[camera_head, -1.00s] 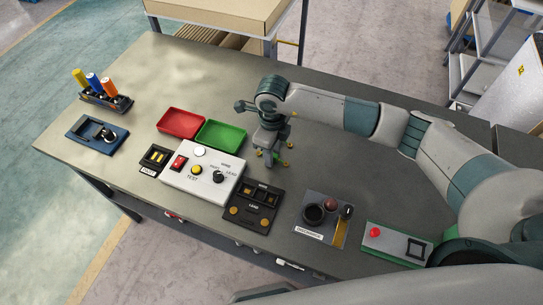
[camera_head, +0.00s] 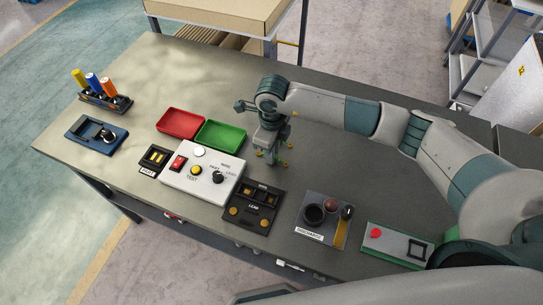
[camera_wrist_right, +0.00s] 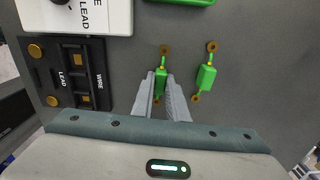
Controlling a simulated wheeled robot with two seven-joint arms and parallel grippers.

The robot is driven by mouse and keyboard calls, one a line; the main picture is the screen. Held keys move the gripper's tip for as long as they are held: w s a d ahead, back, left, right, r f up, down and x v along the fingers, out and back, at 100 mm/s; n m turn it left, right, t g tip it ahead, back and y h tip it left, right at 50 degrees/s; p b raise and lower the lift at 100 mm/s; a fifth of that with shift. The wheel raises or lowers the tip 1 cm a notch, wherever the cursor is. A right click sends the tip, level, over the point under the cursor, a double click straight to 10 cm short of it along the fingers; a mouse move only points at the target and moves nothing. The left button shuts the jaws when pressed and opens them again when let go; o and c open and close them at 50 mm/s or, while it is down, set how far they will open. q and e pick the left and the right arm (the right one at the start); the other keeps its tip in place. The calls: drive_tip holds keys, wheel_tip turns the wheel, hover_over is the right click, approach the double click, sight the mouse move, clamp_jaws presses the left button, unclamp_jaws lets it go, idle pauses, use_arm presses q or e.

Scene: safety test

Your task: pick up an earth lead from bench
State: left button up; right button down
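Two green earth leads with brass ring ends lie on the bench (camera_head: 310,160). In the right wrist view, one lead (camera_wrist_right: 160,82) shows between the fingers of my right gripper (camera_wrist_right: 161,75), and the other lead (camera_wrist_right: 206,77) lies just to its right. My right gripper also shows in the head view (camera_head: 270,153), pointing down over the leads. Its fingers are apart, with a narrow gap; the fingers partly hide the sides of the first lead. I cannot tell whether they touch it. My left gripper is out of view.
Left of my right gripper stand a white tester (camera_head: 202,178), a black lead and wire fixture (camera_head: 252,205), a green tray (camera_head: 220,133) and a red tray (camera_head: 181,122). A discharge plate (camera_head: 322,220) lies nearer the front edge. The bench behind my gripper is clear.

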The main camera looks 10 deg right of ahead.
drive_tip(key=shift+r, duration=0.15)
drive_tip(key=shift+r+p, duration=1.4)
drive_tip(key=shift+r, duration=1.7)
